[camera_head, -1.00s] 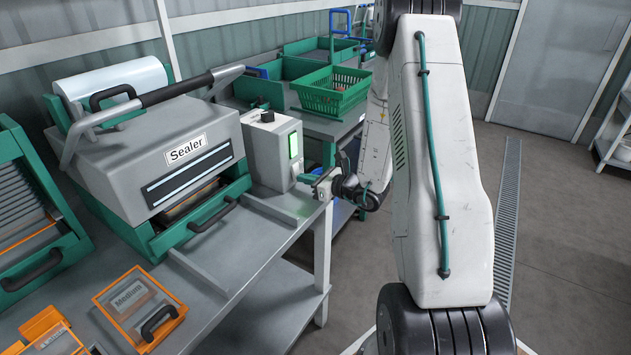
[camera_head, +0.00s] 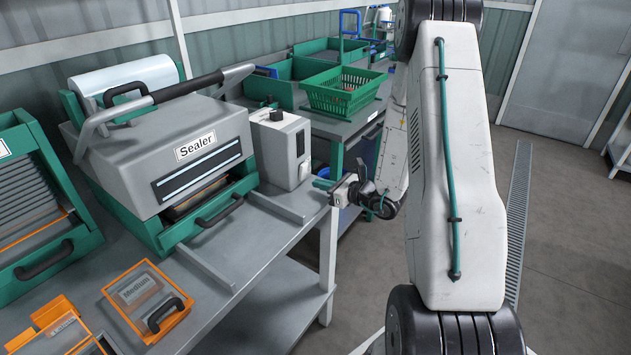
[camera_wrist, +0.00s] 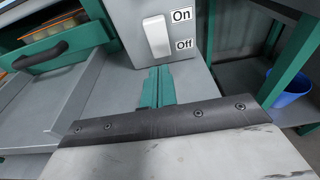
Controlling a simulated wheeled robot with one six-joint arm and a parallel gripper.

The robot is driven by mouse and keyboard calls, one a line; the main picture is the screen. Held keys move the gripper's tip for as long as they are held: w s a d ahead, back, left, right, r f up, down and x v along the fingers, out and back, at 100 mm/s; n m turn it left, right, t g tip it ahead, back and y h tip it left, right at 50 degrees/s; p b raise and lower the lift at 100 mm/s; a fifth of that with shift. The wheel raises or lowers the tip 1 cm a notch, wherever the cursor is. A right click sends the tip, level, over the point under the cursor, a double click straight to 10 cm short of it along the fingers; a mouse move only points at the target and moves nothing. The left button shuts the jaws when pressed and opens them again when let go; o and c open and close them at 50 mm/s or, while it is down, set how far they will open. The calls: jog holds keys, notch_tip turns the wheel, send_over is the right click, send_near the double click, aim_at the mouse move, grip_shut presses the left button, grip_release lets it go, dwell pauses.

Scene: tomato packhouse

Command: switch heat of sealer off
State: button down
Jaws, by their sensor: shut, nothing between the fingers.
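The sealer (camera_head: 180,150) is a grey machine with a black-and-silver lever, a "Sealer" label and a green drawer on the bench. Its light grey control box (camera_head: 278,150) stands at its right, with a black knob on top and a dark indicator window (camera_head: 300,143) on its face.
The grey bench (camera_head: 235,255) holds orange-framed trays (camera_head: 148,300) at the front and a green rack (camera_head: 40,200) at left. A green basket (camera_head: 345,92) stands on the table behind. A blue bin (camera_wrist: 290,88) is below at right in the wrist view.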

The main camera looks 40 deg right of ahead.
jog(key=s+d+f, duration=0.2)
jog(key=s+d, duration=0.1)
jog(key=s, duration=0.6)
jog(key=shift+s+d, duration=0.3)
jog(key=shift+d, duration=0.05)
